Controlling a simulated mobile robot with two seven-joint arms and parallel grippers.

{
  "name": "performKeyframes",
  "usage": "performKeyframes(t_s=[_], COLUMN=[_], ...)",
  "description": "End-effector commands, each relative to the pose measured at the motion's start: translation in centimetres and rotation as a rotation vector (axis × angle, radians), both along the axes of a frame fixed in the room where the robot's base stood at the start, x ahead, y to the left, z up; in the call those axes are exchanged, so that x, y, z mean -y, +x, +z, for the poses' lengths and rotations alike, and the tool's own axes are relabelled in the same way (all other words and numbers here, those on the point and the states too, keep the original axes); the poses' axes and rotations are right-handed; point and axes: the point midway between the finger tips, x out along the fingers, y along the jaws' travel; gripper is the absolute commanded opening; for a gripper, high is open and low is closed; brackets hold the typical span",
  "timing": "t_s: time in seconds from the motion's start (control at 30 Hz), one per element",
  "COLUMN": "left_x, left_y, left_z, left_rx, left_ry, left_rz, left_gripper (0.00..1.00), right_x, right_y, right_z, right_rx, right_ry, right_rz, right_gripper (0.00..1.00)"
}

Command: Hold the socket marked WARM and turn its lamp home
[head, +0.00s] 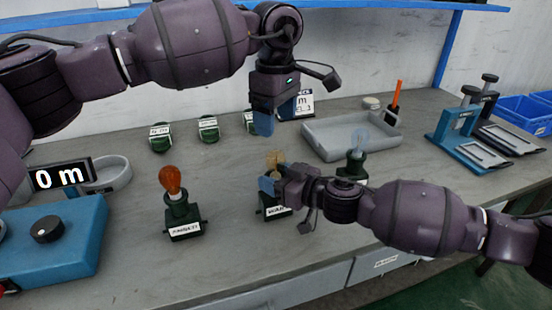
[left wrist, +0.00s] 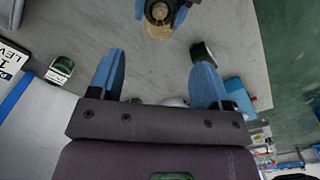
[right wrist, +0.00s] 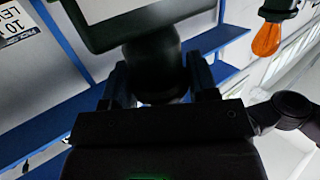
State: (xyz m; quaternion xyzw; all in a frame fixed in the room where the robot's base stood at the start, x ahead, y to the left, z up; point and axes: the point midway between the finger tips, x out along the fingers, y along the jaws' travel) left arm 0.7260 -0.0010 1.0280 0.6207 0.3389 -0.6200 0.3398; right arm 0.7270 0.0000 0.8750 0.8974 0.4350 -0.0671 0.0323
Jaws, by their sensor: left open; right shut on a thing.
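The socket marked WARM (head: 276,211) stands upright on the bench in the head view, its label partly covered by my right gripper. Its pale yellowish lamp (head: 274,158) sits on top; it also shows near the top of the left wrist view (left wrist: 159,25). My right gripper (head: 268,187) is shut on the socket's dark upper body, which fills the space between the fingers in the right wrist view (right wrist: 157,70). My left gripper (head: 277,118) is open and empty, fingers pointing down, above and behind the lamp and apart from it. Whether the lamp is fully seated cannot be told.
A socket with an orange lamp (head: 171,181) stands to the left, one with a clear bluish lamp (head: 357,154) to the right. Several small green labelled parts (head: 208,128) are behind.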

Motion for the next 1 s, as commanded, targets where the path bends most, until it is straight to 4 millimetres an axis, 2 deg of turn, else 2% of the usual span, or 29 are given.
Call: performKeyframes(t_s=[0.3, 0.5, 0.7, 1.0], left_x=[0.0, 0.1, 0.0, 0.0], left_y=[0.0, 0.0, 0.0, 0.0], left_z=[-5.7, -8.4, -9.9, -10.1], left_rx=[-0.002, -0.001, 0.001, 0.001], left_ry=[0.000, 0.001, -0.001, -0.001], left_rz=[0.001, 0.001, 0.001, 0.001], left_gripper=[0.71, 0.71, 0.71, 0.71], right_x=[0.0, 0.0, 0.0, 0.0], right_y=[0.0, 0.0, 0.0, 0.0], right_z=[0.0, 0.0, 0.0, 0.0], right_rx=[0.000, 0.001, 0.001, 0.001], right_ry=[0.000, 0.001, 0.001, 0.001], right_rz=[0.000, 0.000, 0.000, 0.000], right_gripper=[0.27, 0.27, 0.27, 0.27])
